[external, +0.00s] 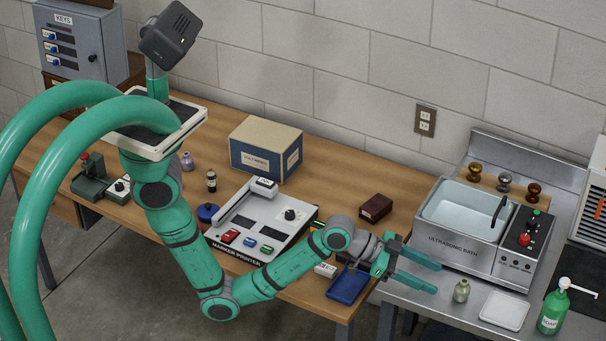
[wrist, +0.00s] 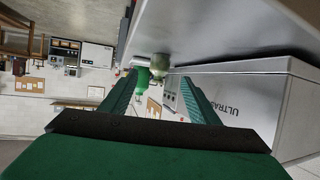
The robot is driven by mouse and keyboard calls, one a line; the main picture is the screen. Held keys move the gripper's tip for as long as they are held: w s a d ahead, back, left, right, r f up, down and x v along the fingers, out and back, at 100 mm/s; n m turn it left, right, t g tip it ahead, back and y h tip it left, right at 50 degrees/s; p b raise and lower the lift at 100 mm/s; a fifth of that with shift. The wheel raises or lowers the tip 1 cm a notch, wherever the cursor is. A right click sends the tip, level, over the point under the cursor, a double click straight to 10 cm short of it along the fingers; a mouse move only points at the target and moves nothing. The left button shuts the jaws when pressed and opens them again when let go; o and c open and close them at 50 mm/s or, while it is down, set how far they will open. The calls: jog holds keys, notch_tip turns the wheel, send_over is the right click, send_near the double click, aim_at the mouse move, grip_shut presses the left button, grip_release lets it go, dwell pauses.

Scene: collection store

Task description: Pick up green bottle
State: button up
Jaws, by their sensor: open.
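A small olive-green bottle (external: 461,291) stands upright on the metal counter in front of the ultrasonic bath. A larger bright green soap bottle (external: 552,314) with a white pump stands at the counter's right front. My gripper (external: 438,279) is open and empty, its fingers pointing right toward the small bottle and a short gap away from it. In the wrist view, the small bottle (wrist: 160,62) and the soap bottle (wrist: 142,79) appear upside down beyond the open fingers (wrist: 158,78), the soap bottle partly hidden behind.
The ultrasonic bath (external: 459,244) stands just behind my gripper; its side (wrist: 232,108) fills the wrist view's right. A white tray (external: 504,310) lies between the two bottles. A blue tray (external: 348,285) and a marker printer (external: 262,222) are on the wooden table to the left.

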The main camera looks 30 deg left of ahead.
aim_at(470, 295)
jog(key=x, duration=0.5)
jog(key=shift+d, duration=0.1)
jog(key=shift+x, duration=2.6)
jog(key=shift+r, duration=0.2)
jog(key=c, duration=1.2)
